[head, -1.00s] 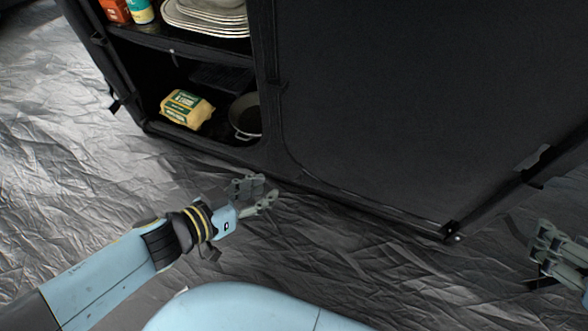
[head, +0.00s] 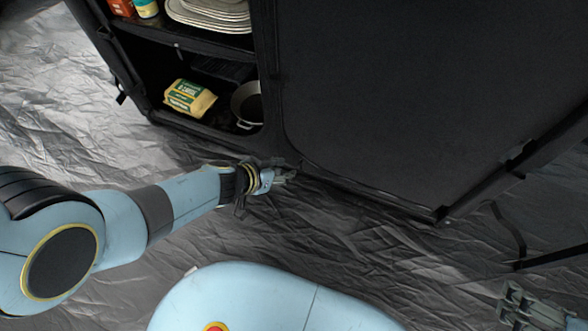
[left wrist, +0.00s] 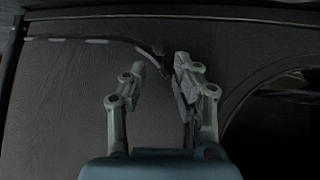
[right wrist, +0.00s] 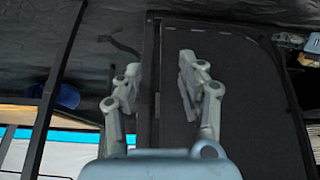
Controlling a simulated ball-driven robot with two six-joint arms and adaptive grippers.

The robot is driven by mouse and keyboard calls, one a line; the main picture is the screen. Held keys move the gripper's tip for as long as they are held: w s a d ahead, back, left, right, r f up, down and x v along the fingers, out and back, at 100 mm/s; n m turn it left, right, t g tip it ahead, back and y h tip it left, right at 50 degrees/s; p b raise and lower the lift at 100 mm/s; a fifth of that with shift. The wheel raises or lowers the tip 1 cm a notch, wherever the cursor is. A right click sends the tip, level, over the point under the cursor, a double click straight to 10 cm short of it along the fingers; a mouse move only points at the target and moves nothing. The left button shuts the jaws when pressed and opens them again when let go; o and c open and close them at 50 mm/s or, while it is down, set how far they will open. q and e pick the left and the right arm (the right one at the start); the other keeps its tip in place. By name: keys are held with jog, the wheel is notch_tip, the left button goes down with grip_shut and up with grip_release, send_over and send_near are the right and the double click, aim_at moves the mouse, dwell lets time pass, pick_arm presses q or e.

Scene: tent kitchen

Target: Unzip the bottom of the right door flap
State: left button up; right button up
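The right door flap (head: 420,90) is a closed black panel on the front of the black cabinet in the head view. A seam, apparently its zip (head: 360,194), runs along its bottom edge. My left gripper (head: 288,172) is at the flap's lower left corner. In the left wrist view my left gripper (left wrist: 155,70) is open, and a small dark piece, possibly the zip pull (left wrist: 158,52), shows near the fingertips by the curved seam. I cannot tell whether they touch. My right gripper (head: 515,303) is open and empty at the lower right, away from the flap.
The left compartment is open, with a yellow-green packet (head: 190,98), a pan (head: 247,104) and stacked plates (head: 212,14). A black frame bar (head: 565,150) and a strap (head: 508,232) are at the right. Wrinkled grey ground sheet (head: 330,240) lies in front, mostly clear.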

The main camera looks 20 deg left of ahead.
aim_at(296, 168)
pick_arm(q)
jog(key=shift+b+x, duration=0.8)
jog(key=shift+x, duration=0.45)
jog(key=shift+w+d+f+b, duration=0.2)
jog(key=shift+w+f+b, duration=0.05)
jog(key=shift+f+b, duration=0.3)
jog(key=shift+w+d+f+b, duration=0.15)
jog(key=shift+w+f+b, duration=0.25)
jog(key=shift+w+d+f+b, duration=0.15)
jog(key=shift+w+f+b, duration=0.05)
jog(key=shift+w+b, duration=0.15)
pick_arm(e)
jog(key=shift+s+a+f+t, duration=0.15)
jog(key=shift+s+f+t, duration=0.05)
jog(key=shift+f+t, duration=1.15)
jog(key=shift+s+a+f+t, duration=0.1)
jog(key=shift+s+f+t, duration=0.05)
jog(key=shift+f+t, duration=1.15)
jog(key=shift+r, duration=0.2)
pick_arm(q)
jog(key=shift+c, duration=0.2)
grip_shut()
